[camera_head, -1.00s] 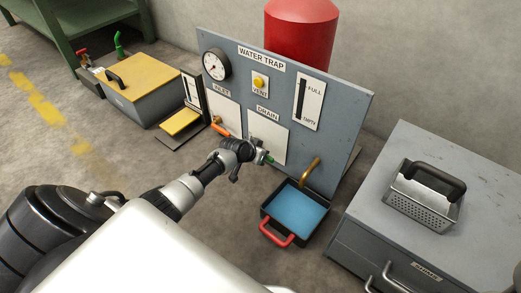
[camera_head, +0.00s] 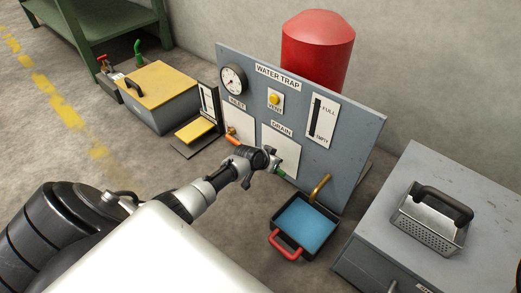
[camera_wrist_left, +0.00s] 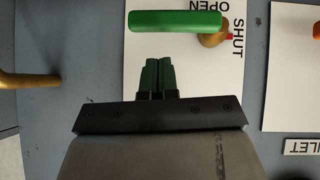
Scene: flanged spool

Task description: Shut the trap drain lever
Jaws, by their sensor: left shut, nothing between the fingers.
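The green drain lever (camera_wrist_left: 174,22) lies level across the top of the left wrist view. Its brass pivot (camera_wrist_left: 214,36) is at its right end, beside the printed OPEN and SHUT marks on the white drain plate (camera_wrist_left: 190,112). The lever also shows partly in the head view (camera_head: 280,172), just below my left gripper (camera_head: 275,158). In the left wrist view my left gripper (camera_wrist_left: 158,62) is shut and empty. Its dark green fingertips point toward the lever, with a small gap in the picture. Contact in depth cannot be told. My right gripper is out of view.
The grey water trap panel (camera_head: 345,155) carries a gauge (camera_head: 233,79), a yellow vent button (camera_head: 274,99) and an orange inlet lever (camera_head: 232,140). A brass spout (camera_head: 320,186) hangs over a black tray of blue water (camera_head: 305,224). A grey cabinet (camera_head: 400,255) stands right.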

